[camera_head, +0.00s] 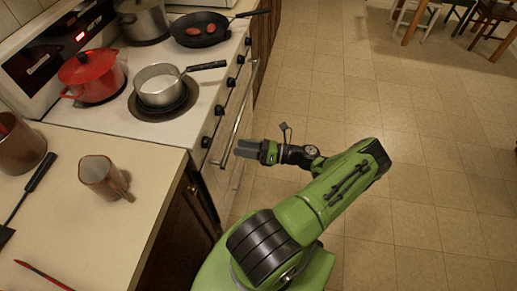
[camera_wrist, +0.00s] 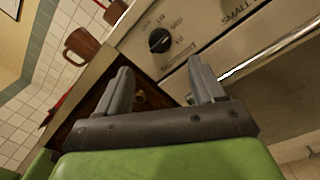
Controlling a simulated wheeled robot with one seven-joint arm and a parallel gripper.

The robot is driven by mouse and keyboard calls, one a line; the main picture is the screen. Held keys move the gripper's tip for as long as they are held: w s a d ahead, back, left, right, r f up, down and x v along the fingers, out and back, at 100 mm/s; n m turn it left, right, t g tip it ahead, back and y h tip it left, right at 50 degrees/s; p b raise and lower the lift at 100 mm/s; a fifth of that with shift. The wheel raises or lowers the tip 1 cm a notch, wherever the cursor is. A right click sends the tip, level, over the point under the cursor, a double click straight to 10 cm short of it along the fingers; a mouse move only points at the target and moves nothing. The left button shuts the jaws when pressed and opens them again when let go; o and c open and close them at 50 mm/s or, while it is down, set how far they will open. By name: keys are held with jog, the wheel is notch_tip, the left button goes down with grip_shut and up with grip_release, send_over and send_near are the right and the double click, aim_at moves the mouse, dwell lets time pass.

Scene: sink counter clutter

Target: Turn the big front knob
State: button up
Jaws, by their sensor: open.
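The stove front carries a row of black knobs. The nearest one (camera_head: 206,142) is at the end of the panel by the counter, and the others run away from it towards the back. In the wrist view one round black knob (camera_wrist: 160,40) sits on the light panel with markings around it, beyond the gap between my fingers. My gripper (camera_head: 247,151) is to the right of the nearest knob, in front of the stove, apart from it. In the wrist view my gripper (camera_wrist: 160,67) is open, with nothing between its fingers.
The oven handle (camera_head: 236,125) sticks out along the stove front near my gripper. A brown mug (camera_head: 98,172) stands on the near counter (camera_head: 130,225). A red pot (camera_head: 90,72), a saucepan (camera_head: 158,88) and a frying pan (camera_head: 198,36) are on the stove.

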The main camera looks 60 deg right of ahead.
jog(key=v, duration=0.6)
dwell(0.3)
jog(key=w+a+r+n+g+h, duration=0.1)
jog(key=w+a+r+n+g, duration=0.4)
jog(key=a+r+n+g, duration=0.5)
jog(key=w+a+r+n+g+h, duration=0.1)
jog(key=w+a+r+n+g, duration=0.6)
jog(key=n, duration=0.6)
jog(key=s+a+r+n+t+h+p, duration=0.1)
jog(key=s+a+r+n+t+h, duration=0.4)
jog(key=s+a+r+n, duration=0.7)
jog(key=s+n, duration=0.1)
jog(key=n, duration=0.2)
jog(key=shift+a+p, duration=0.35)
jog(key=shift+p, duration=0.05)
